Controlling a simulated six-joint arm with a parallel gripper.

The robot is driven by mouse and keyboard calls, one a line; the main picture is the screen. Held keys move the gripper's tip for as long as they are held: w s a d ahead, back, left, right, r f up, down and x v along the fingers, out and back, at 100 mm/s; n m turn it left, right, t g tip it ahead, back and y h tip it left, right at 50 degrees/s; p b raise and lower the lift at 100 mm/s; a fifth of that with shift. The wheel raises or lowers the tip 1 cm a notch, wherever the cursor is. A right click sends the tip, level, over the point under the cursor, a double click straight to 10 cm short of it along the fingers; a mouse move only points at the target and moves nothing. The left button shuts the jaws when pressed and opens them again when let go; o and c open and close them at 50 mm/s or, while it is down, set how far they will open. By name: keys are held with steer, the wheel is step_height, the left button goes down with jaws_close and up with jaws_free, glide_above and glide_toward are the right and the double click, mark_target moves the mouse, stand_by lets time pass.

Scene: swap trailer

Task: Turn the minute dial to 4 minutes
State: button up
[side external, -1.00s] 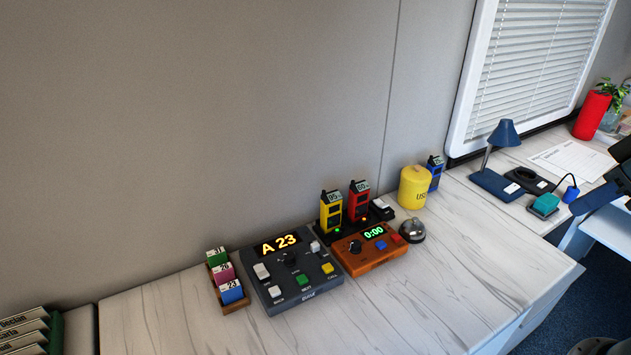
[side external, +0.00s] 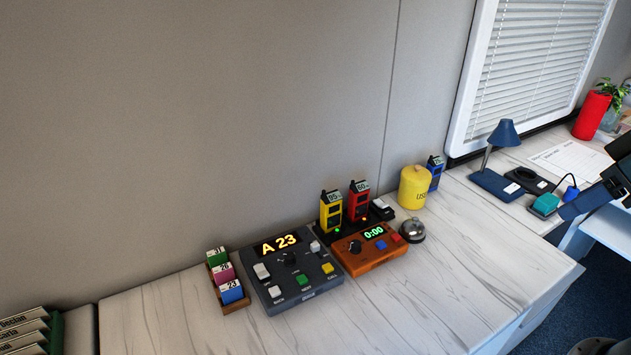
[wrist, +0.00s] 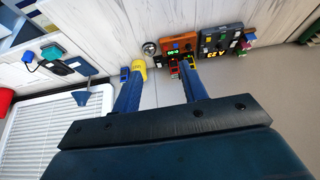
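The orange timer box (side external: 372,262) sits on the white counter, its green display reading 0:00. Its black round dial (side external: 355,246) is at the box's left, with a blue and a red button to the right. In the wrist view the timer box (wrist: 178,44) appears small and far off, upside down; the dial's setting is too small to read. My gripper (wrist: 162,70) is open, with two blue fingers apart and nothing between them. In the side view, part of my gripper shows at the right edge, well away from the timer.
A grey console (side external: 290,293) reading A 23 stands just left of the timer. Yellow (side external: 331,216) and red (side external: 358,205) handsets stand behind it. A silver bell (side external: 412,232) and yellow canister (side external: 414,190) are to the right. The counter in front is clear.

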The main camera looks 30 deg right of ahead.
steer(key=w+a+n, duration=0.1)
steer(key=w+n, duration=0.1)
steer(key=w, duration=0.6)
steer(key=n+g+y, duration=0.2)
steer(key=n+y, duration=0.1)
steer(key=n, duration=0.4)
glide_above(357, 242)
steer(key=s+d, duration=0.4)
step_height(357, 242, down, 18)
steer(key=shift+s+f, duration=0.1)
steer(key=shift+f, duration=0.05)
steer(key=shift+a, duration=0.1)
steer(key=shift+s+x, duration=0.1)
steer(key=shift+x, duration=3.35)
steer(key=shift+s+x, duration=0.15)
steer(key=shift+x, duration=3.25)
steer(key=shift+a, duration=0.1)
steer(key=c, duration=1)
